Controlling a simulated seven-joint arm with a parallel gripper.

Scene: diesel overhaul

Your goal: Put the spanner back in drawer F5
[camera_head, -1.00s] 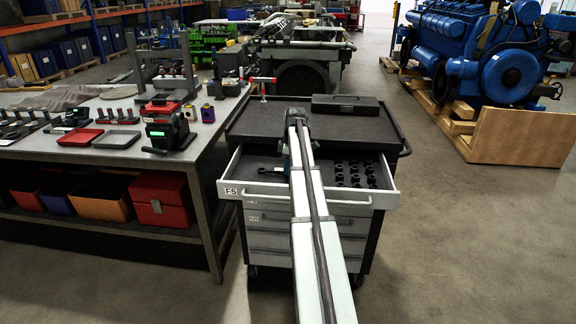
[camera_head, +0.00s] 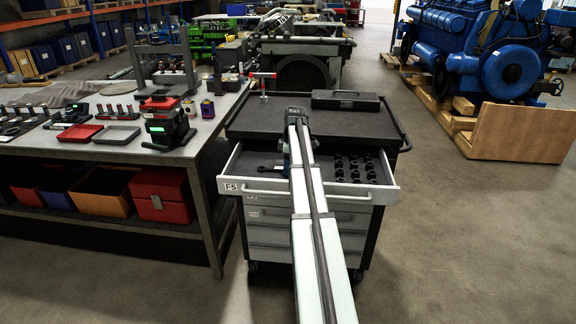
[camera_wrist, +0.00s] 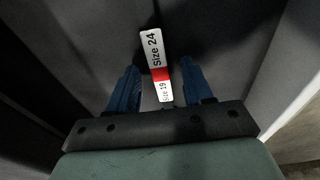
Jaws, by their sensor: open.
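Drawer F5 (camera_head: 240,187) of the tool trolley is pulled open, its label at the front left. A dark spanner-like shape (camera_head: 267,168) lies in its left part, partly hidden by my arm. My gripper is over the drawer, mostly hidden behind my wrist in the head view. In the wrist view my gripper (camera_wrist: 162,72) has its two blue fingers apart. A white tag (camera_wrist: 155,60) with a red band, reading Size 24 and Size 19, shows between them. No spanner can be clearly made out between the fingers.
Several black sockets (camera_head: 355,168) stand in the drawer's right part. A workbench (camera_head: 190,150) with tools stands at left.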

